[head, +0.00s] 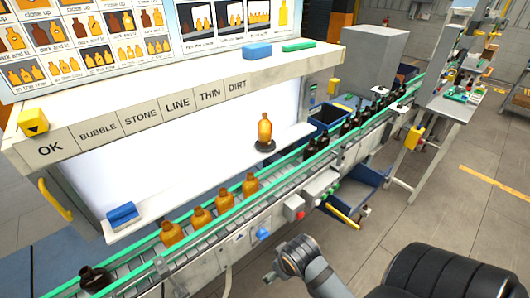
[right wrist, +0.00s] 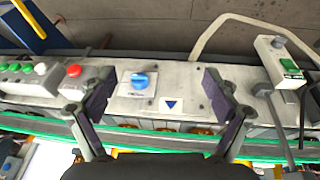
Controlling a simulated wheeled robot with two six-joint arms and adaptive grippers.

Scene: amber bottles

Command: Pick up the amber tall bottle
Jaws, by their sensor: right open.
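A tall amber bottle (head: 264,130) stands upright on a round black stand on the white shelf of the light booth. Several other amber bottles, one of them here (head: 250,185), stand in a row on the conveyor in front of it. My right gripper (right wrist: 160,80) is open and empty. Its fingers frame a blue knob on the conveyor's control panel in the right wrist view. In the head view my right arm comes in from the bottom right, and the gripper is in front of the conveyor, apart from the bottles. My left gripper is not in view.
The green-edged conveyor (head: 138,262) runs diagonally, with dark bottles (head: 350,126) towards the back and one dark bottle (head: 94,278) at the near end. A control panel with a red button (right wrist: 74,71) and a blue knob (right wrist: 143,79) lines its front. Open floor lies right.

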